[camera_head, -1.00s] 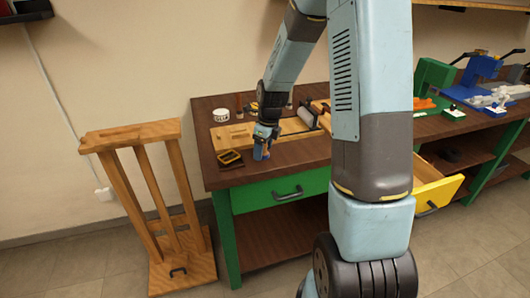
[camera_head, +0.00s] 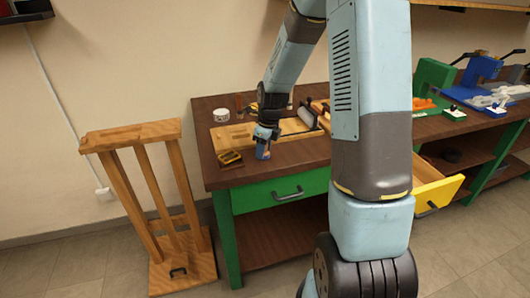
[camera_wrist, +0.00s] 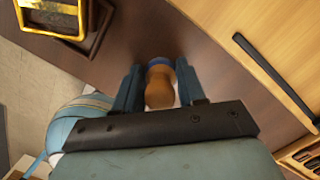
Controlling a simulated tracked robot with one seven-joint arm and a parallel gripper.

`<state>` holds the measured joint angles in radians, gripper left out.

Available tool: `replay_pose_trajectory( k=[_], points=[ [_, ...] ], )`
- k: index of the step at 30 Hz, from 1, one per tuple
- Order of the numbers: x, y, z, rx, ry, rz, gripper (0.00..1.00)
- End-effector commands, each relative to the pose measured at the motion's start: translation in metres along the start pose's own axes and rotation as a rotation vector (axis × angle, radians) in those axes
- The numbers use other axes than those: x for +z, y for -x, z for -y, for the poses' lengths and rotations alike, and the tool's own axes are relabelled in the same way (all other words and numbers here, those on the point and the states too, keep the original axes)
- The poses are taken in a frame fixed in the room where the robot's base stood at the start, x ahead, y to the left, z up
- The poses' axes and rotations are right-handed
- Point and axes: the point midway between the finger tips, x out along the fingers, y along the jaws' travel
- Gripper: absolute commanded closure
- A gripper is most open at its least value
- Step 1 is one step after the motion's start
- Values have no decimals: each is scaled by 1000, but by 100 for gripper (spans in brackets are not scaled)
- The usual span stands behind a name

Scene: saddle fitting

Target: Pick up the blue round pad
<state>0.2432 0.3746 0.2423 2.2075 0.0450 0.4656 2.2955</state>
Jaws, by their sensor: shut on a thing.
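The blue round pad (camera_wrist: 159,62) shows in the wrist view as a blue rim at the far end of a brown, rounded knob (camera_wrist: 159,88). My gripper (camera_wrist: 158,80) has a finger on each side of this piece and is shut on it. Most of the blue part is hidden behind the knob. In the head view my gripper (camera_head: 263,149) is low over the front of the brown workbench (camera_head: 300,153), with a small blue bit of the pad at its tip. I cannot tell whether the pad touches the bench top.
A wooden stand (camera_head: 130,136) is left of the bench. A yellow drawer (camera_head: 437,190) hangs open at right.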

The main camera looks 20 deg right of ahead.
Motion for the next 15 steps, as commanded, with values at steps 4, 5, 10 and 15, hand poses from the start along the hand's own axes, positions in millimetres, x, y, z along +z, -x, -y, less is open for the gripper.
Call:
replay_pose_trajectory(
  k=[4, 5, 10, 15],
  points=[
    [0, 0, 0, 0, 0, 0, 89],
    [0, 1, 0, -1, 0, 0, 89],
    [2, 12, 1, -3, 1, 1, 89],
    [1, 38, -3, -2, -1, 1, 89]
  ],
)
